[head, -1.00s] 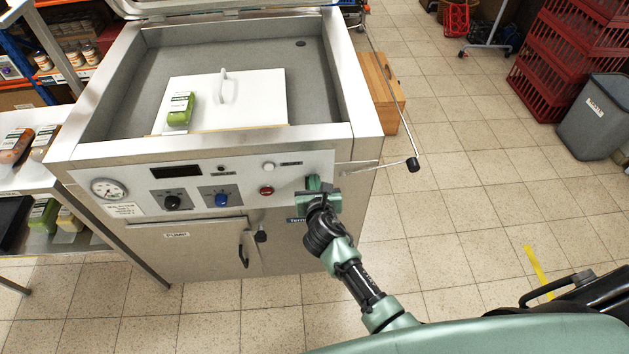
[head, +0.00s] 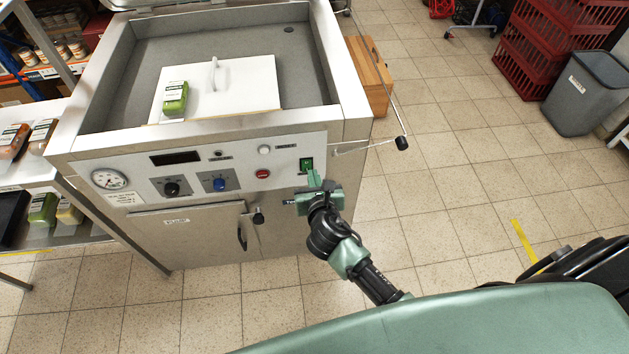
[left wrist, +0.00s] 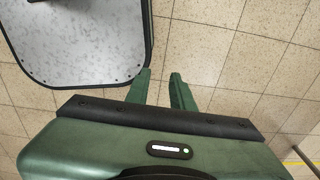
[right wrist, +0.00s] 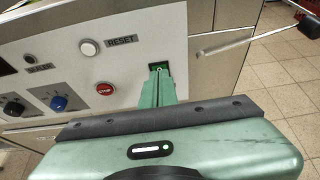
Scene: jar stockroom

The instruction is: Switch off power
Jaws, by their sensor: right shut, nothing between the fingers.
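The power switch is a small green rocker (head: 306,164) at the right end of the machine's front panel (head: 290,150). My right gripper (head: 313,177) is shut and empty, its fingertips just below the switch in the head view. In the right wrist view, the switch (right wrist: 158,66) shows right at the tips of the closed fingers (right wrist: 158,76), which hide its lower part. I cannot tell whether they touch. My left gripper (left wrist: 160,74) shows only in the left wrist view, with its fingers apart and empty above the floor.
Left of the switch are a red stop button (head: 263,174), a white reset button (head: 265,123), a blue knob (head: 219,184) and a black knob (head: 171,188). A thin metal rod with a black end (head: 402,143) sticks out at right. A wooden box (head: 370,75) stands behind it.

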